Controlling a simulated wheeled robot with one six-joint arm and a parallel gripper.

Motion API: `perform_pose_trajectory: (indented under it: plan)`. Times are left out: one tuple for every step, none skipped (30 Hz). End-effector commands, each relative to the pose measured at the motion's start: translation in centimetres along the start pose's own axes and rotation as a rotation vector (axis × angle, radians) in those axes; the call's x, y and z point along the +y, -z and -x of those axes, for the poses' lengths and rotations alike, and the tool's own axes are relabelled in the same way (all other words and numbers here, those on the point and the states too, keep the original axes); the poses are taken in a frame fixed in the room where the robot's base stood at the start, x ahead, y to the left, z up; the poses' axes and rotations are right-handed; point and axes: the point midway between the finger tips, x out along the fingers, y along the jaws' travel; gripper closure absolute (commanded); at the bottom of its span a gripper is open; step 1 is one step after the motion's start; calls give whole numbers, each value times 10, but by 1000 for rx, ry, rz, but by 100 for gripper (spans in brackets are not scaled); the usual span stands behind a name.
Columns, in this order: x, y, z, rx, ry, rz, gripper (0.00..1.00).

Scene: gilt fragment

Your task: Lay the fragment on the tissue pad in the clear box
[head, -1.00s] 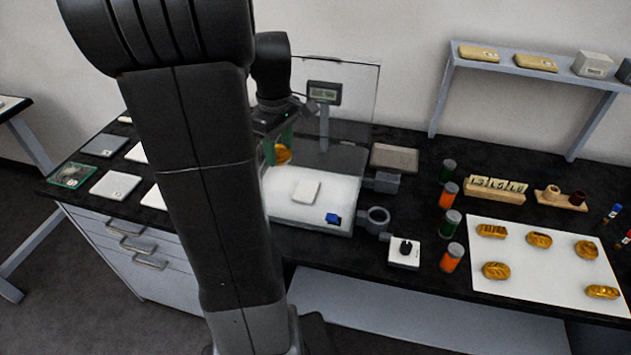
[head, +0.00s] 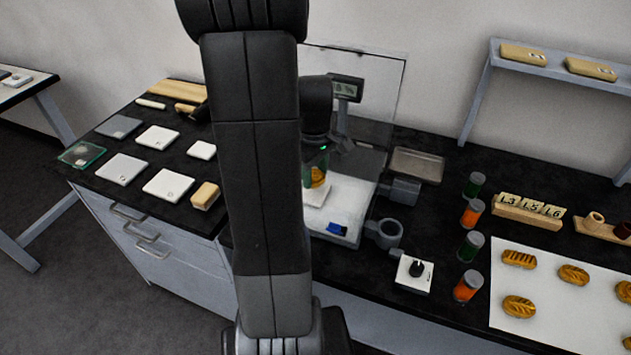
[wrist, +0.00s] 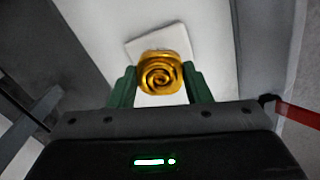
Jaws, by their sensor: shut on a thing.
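The gilt fragment (head: 318,177) is gold with a spiral relief and also shows in the wrist view (wrist: 160,75). My gripper (wrist: 160,86) is shut on it, with a green finger on either side. In the head view my gripper (head: 316,170) is above a small white square pad (head: 318,197) on the white surface of a bench device. The fragment overlaps this pad in both views; I cannot tell whether it touches it. A clear box with green edges (head: 97,151) lies at the bench's far left, with a pale pad (head: 80,158) inside.
Pale and grey square plates (head: 122,169) lie between the box and my arm. A clear upright panel (head: 370,85) and a display (head: 347,88) stand behind my gripper. Jars (head: 466,246) and a white sheet with gold pieces (head: 540,280) are to the right.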

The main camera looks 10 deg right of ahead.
Motion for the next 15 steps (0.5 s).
perform_pose_trajectory:
  plan:
    - [-1,-1,-8,-4,4,0,78]
    - [-1,-1,-13,-3,4,0,78]
    - [-1,0,-19,-3,4,0,78]
    - [-1,0,-23,-3,4,0,78]
    - [-1,-1,-26,-3,4,0,78]
    - [-1,0,-30,-2,3,0,78]
    - [-1,0,-31,-2,3,0,78]
    - [-1,0,-32,-2,2,0,78]
    - [0,0,-33,-2,2,0,78]
    - [0,0,-33,-1,1,0,78]
    - [0,0,-33,-1,1,0,78]
    - [0,0,-33,-1,1,0,78]
    - [0,0,-33,-1,1,0,78]
    - [0,0,-33,-1,1,0,78]
    - [0,0,-33,-1,1,0,78]
